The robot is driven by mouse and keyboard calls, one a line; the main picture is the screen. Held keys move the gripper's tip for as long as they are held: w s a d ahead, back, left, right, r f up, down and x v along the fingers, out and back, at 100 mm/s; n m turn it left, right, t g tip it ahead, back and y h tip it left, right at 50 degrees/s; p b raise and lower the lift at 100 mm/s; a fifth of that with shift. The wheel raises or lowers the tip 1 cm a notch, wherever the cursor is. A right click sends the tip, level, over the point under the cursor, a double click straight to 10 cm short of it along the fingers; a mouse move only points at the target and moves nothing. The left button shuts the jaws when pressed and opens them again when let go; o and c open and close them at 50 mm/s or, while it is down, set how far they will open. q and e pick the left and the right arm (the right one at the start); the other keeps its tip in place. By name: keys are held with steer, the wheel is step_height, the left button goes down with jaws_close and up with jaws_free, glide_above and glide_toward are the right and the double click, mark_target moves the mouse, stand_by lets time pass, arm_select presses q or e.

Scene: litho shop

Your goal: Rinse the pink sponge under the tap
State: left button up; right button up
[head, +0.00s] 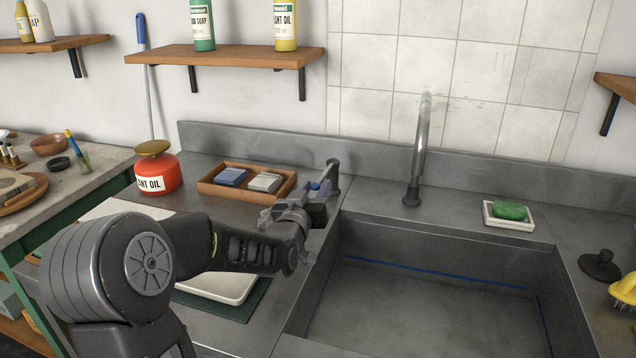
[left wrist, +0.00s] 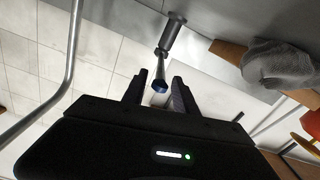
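No pink sponge can be made out in either view. The tap (head: 421,150) is a curved metal spout behind the grey sink (head: 430,262); its tube also shows in the left wrist view (left wrist: 68,62). No water shows below it. A short metal post with a blue-tipped lever (left wrist: 159,70) stands left of the spout; the post also shows in the head view (head: 333,172). My left gripper (head: 322,192) is at this lever. In the left wrist view its fingers (left wrist: 158,92) are apart, with the blue tip between them; contact is unclear. My right gripper is out of view.
A wooden tray (head: 207,189) holds a blue and a pale block. A red oil can (head: 158,176) stands left of it. Green soap (head: 509,211) lies in a white dish. A black plug (head: 600,265) and yellow brush (head: 625,289) are right of the sink. The visible basin is empty.

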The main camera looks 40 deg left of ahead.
mark_target(325, 173)
arm_select(q)
steer(key=shift+x, duration=1.3)
jaws_close()
stand_by(0.5)
